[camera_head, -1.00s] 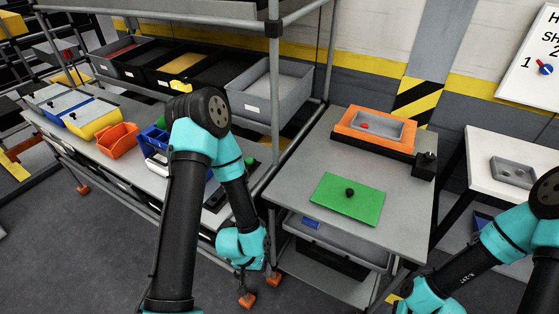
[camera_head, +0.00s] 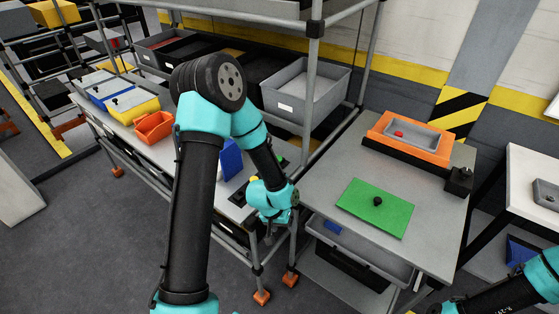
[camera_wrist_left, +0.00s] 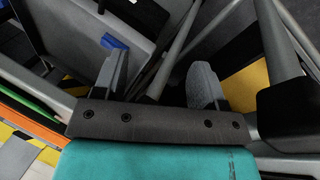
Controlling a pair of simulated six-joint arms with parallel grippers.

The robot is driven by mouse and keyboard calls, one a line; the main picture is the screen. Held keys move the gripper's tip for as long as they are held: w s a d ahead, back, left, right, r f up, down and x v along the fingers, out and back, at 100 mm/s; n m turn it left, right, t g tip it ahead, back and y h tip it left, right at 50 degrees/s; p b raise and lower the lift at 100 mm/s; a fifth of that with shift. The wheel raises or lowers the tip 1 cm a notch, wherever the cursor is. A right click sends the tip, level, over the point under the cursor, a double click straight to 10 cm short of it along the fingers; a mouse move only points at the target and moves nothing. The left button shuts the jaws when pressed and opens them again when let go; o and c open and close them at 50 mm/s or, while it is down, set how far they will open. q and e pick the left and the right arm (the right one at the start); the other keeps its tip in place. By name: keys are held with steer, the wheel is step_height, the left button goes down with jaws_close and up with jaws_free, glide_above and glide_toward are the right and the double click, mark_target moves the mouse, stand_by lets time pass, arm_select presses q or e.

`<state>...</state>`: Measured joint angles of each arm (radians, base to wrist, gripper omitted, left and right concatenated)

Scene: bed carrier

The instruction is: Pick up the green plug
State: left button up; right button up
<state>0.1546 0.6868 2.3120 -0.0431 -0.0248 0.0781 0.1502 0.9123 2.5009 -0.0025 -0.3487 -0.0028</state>
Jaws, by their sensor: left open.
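A small green piece (camera_head: 283,162), which may be the green plug, shows beside my left forearm on the long grey workbench in the head view. My arm partly hides it and its shape cannot be made out. My left gripper (camera_head: 270,230) points down by the bench's right end, below and apart from that piece. In the left wrist view its two fingers (camera_wrist_left: 158,78) are spread with nothing between them. No green plug can be made out in the wrist view. My right forearm enters at the lower right of the head view; its fingers are out of frame.
A green lid with a black knob (camera_head: 376,208) lies on the right table, before an orange tray (camera_head: 412,146). Rack posts (camera_head: 312,90) stand close to my left arm. A blue box (camera_head: 231,160) and an orange bin (camera_head: 154,127) sit on the bench.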

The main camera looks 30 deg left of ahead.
arm_select(q)
steer(key=w+a+r+m+y, duration=0.1)
steer(key=w+a+r+m, duration=0.1)
steer(key=w+a+r, duration=0.6)
steer(key=w+a+r+m+y, duration=0.1)
steer(key=w+a+r+y, duration=0.1)
steer(key=w+a+r, duration=0.6)
steer(key=w+r, duration=0.5)
steer(key=r, duration=0.3)
steer(key=shift+a+r+m+y, duration=0.15)
steer(key=shift+a+m+y, duration=0.15)
steer(key=shift+a+m, duration=0.1)
steer(key=shift+w, duration=0.1)
steer(key=f, duration=0.4)
steer(key=w+f, duration=0.1)
steer(key=f, duration=0.7)
steer(key=shift+w+d+f, duration=0.1)
steer(key=shift+w+d, duration=0.1)
steer(key=shift+w, duration=0.2)
steer(key=shift+w+d+f, duration=0.1)
steer(key=shift+f, duration=1.2)
steer(key=shift+w+d+f, duration=0.1)
steer(key=shift+f, duration=1.15)
